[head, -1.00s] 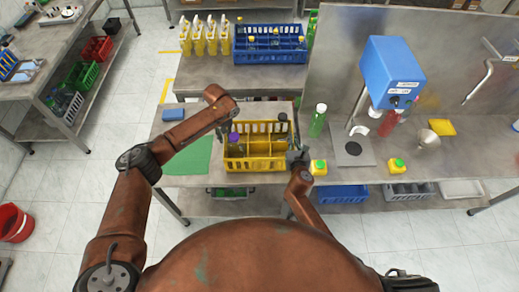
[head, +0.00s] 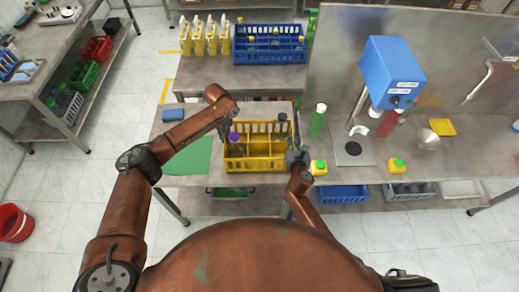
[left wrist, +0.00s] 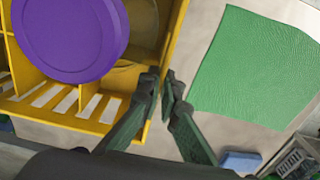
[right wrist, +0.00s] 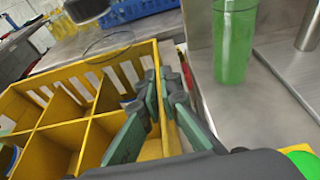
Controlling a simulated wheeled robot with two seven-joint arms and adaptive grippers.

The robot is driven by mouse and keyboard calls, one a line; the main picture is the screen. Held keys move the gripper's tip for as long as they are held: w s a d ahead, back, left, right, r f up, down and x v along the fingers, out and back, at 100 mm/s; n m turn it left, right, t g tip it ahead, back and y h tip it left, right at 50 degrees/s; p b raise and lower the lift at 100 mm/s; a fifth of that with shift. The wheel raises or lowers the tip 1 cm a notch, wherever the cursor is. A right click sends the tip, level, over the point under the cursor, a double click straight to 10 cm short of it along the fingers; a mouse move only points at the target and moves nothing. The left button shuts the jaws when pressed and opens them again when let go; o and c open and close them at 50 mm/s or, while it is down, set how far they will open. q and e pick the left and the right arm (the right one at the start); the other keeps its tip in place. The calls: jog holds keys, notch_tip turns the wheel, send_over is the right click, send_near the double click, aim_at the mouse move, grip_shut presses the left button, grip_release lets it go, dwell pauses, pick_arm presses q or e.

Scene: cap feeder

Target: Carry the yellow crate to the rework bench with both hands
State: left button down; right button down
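The yellow crate (head: 262,164) is a divided crate on the near bench, beside a green mat. It holds a purple-capped bottle (head: 234,138) at its left and a dark-capped bottle (head: 282,117) at its right back. My left gripper (left wrist: 161,82) has one finger on each side of the crate's left end wall and looks shut on it. My right gripper (right wrist: 163,88) has its fingers on both sides of the right end wall and looks shut on it. In the head view the left fingertips are mostly hidden by my arm. Which bench is the rework bench is unclear.
The green mat (head: 190,156) lies left of the crate. A blue crate (head: 262,55) is on the bench behind. Another bench (head: 60,38) stands at far left, with open floor between.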

pick_arm(q)
jog(key=shift+w+r, duration=0.1)
jog(key=shift+r, duration=0.05)
pick_arm(e)
jog(key=shift+r, duration=0.1)
